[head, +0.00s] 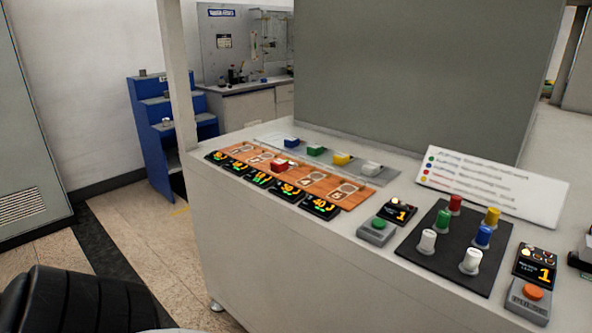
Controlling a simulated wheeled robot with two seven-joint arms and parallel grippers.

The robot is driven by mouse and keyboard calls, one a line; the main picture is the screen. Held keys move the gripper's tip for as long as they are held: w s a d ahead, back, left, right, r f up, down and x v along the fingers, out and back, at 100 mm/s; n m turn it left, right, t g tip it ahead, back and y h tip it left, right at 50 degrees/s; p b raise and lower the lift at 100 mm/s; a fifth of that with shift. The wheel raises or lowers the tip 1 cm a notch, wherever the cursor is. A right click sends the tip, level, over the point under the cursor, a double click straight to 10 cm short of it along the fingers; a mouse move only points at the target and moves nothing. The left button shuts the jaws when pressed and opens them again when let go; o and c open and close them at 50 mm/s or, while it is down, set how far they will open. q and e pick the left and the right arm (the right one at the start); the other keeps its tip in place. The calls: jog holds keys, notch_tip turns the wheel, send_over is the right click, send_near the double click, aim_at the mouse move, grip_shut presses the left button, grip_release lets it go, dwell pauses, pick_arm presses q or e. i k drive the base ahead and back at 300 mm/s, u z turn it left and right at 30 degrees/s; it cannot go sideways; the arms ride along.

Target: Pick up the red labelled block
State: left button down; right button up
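The red block (281,165) sits on the wooden strip with outlined spots (313,185), near its middle, on the pale bench. Any label on it is too small to read. Behind it, a blue block (291,142), a green block (316,150), a yellow block (341,158) and a white block (371,168) stand in a row on a grey plate (266,140). Neither of my grippers shows in the head view.
Several dark display units (320,208) line the strip's front edge. To the right are a grey box with a green button (377,231), a black panel of coloured knobs (455,259), an orange-button box (528,300) and a tilted sign (492,187). A tall grey panel (420,75) rises behind.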

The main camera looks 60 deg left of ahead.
aim_at(279, 165)
jog(key=u, duration=3.45)
jog(key=i, duration=2.8)
jog(key=z, duration=1.3)
